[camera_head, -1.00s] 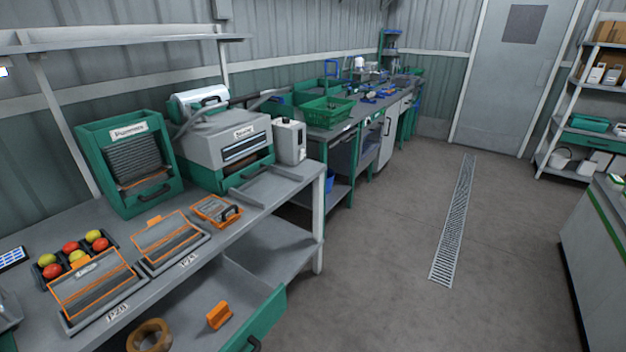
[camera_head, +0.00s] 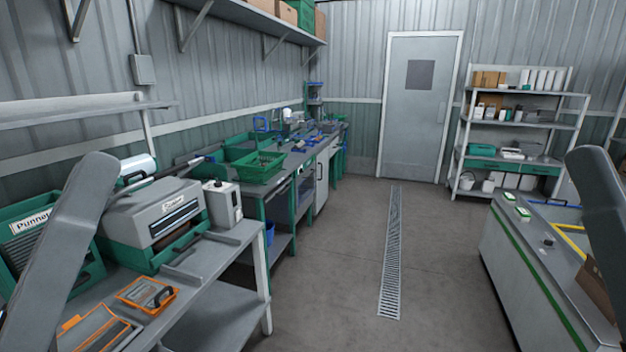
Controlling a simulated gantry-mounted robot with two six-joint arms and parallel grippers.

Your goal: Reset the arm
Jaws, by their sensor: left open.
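A grey link of my left arm (camera_head: 62,235) rises along the left side of the head view, in front of the punnet unit. A grey link of my right arm (camera_head: 600,205) stands at the right edge. Both links lean inward toward their rounded tops. I can make out no gripper jaws or fingertips on either arm. No held object shows.
The left bench (camera_head: 225,260) carries a green punnet unit (camera_head: 30,226), a grey-and-green machine (camera_head: 150,215) and an orange-edged tray (camera_head: 146,294). A green crate (camera_head: 258,168) sits farther back. A counter (camera_head: 535,270) stands right. The floor (camera_head: 345,250) between is clear.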

